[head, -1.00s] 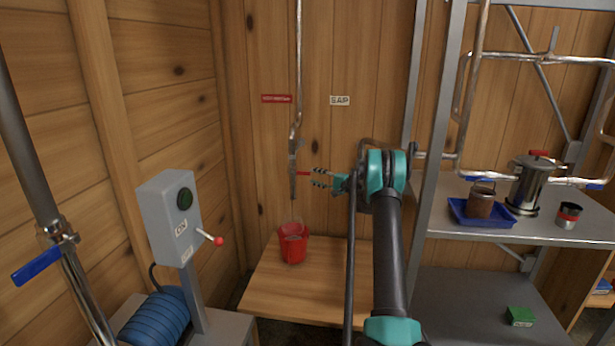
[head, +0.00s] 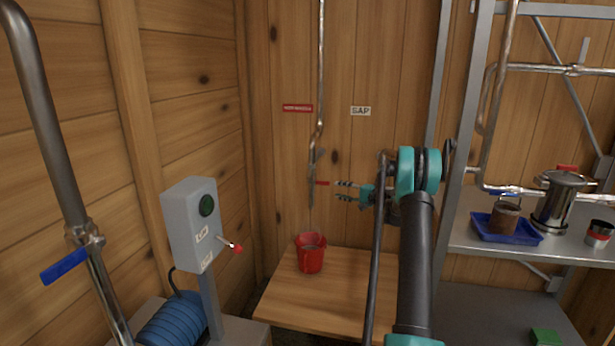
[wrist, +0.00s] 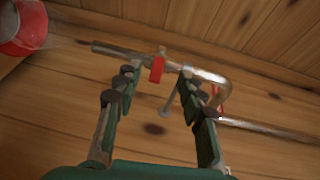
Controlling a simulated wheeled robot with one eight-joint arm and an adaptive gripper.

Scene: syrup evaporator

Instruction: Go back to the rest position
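My gripper (head: 347,191) is open and empty, pointing left toward the wall in the head view. Its two fingers also show apart in the wrist view (wrist: 158,95). A thin pipe with a red-handled valve (head: 321,183) comes down the wall just left of the fingertips, apart from them. In the wrist view the valve's red handle (wrist: 157,70) shows beyond and between the fingers. A red bucket (head: 310,256) stands on the wooden table below the pipe end. It also shows in the wrist view's upper left corner (wrist: 22,35).
A grey control box (head: 188,235) with a red-tipped lever stands at left by a blue coil (head: 172,322). A pipe with a blue handle (head: 64,265) is at far left. A metal shelf (head: 470,236) at right holds a blue tray (head: 528,237) and a metal pot (head: 561,200).

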